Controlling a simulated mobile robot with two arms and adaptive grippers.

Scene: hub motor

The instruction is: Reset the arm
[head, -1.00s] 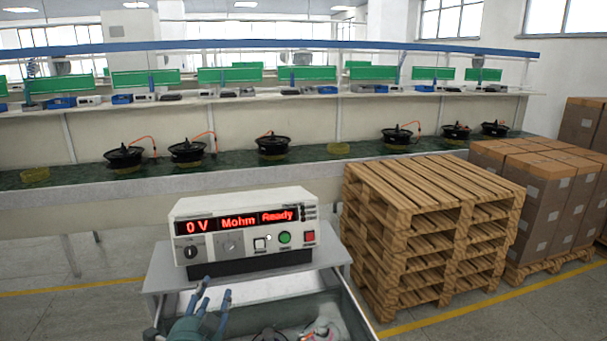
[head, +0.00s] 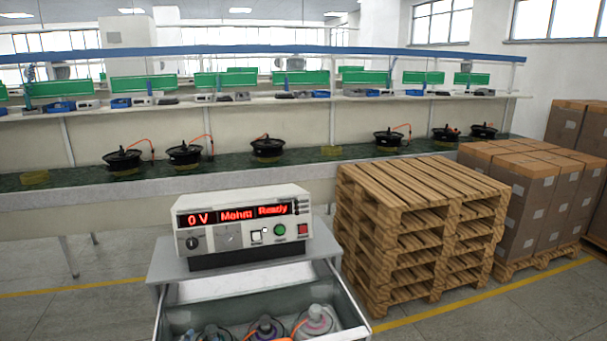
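Neither of my grippers shows in the head view now, so I cannot see whether they are open or shut. The tester (head: 243,223) stands upright on the cart (head: 190,262). Its red display reads "0 V", "Mohm" and "Ready". It has a green button (head: 279,230) and a red button (head: 303,230) on its front.
Stacked wooden pallets (head: 420,225) stand to the right, with cardboard boxes (head: 535,190) beyond. Several hub motors (head: 267,148) sit on the green conveyor (head: 225,172) behind.

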